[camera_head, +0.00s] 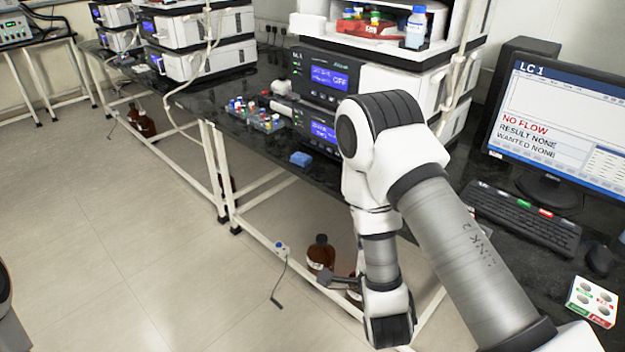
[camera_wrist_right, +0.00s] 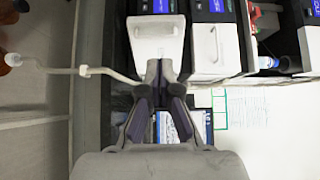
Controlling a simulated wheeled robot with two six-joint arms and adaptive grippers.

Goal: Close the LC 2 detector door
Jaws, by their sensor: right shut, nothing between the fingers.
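My right gripper (camera_wrist_right: 166,68) is shut and empty in the right wrist view. Its fingertips are at the near edge of a white panel (camera_wrist_right: 157,35) that juts out from a dark instrument; I cannot tell whether they touch. No label shows whether this panel is the LC 2 detector door. In the head view my right arm comes in from the lower right and bends down; its fingers cannot be made out there. A stack with a readable LC 1 mark (camera_head: 325,75) stands at centre. Another stack (camera_head: 195,45) stands farther left, its label too small to read. My left gripper is not in view.
A monitor (camera_head: 560,125) reading LC 1 stands at the right, with a keyboard (camera_head: 520,215). Brown bottles (camera_head: 320,253) stand below. A pale hose (camera_wrist_right: 105,72) crosses the wrist view.

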